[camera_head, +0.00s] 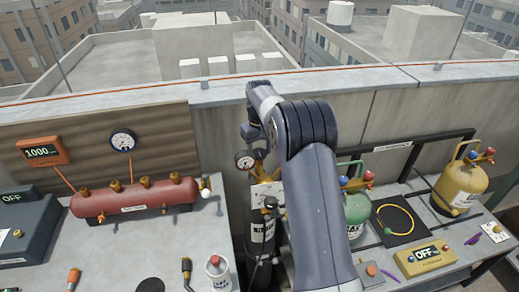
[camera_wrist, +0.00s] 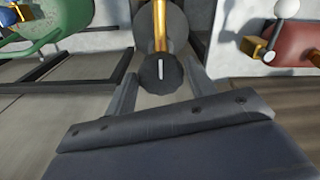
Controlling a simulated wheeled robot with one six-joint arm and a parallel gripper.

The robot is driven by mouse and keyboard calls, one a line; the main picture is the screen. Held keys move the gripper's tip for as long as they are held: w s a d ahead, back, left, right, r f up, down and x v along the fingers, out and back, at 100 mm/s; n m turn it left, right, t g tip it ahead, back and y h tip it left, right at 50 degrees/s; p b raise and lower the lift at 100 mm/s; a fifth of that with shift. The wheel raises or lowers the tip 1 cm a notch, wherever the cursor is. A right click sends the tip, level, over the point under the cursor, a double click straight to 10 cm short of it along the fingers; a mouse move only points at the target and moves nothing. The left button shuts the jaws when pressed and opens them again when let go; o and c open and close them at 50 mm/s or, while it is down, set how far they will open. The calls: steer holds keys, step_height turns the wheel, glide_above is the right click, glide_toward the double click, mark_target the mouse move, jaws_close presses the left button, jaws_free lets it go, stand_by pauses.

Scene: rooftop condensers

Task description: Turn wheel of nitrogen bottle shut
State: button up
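The nitrogen bottle (camera_head: 262,234) is a dark cylinder with a partly hidden white label, standing between the two benches. A round gauge (camera_head: 245,160) sits above it, and my arm covers its right side. In the wrist view a dark round wheel (camera_wrist: 160,74) with a white mark sits at the end of a brass stem (camera_wrist: 159,25). My gripper (camera_wrist: 162,88) is open, with one finger on each side of the wheel. Small gaps seem to show beside the wheel; I cannot tell how deep it lies between the fingers. The fingertips are not clear in the head view.
A red manifold (camera_head: 135,196) lies on the left bench, with a white bottle (camera_head: 218,272) near its front edge. On the right are a green cylinder (camera_head: 355,207), a yellow cylinder (camera_head: 459,188) and a yellow box reading OFF (camera_head: 424,258). A parapet runs behind.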

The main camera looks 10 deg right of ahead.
steer(key=c, duration=0.6)
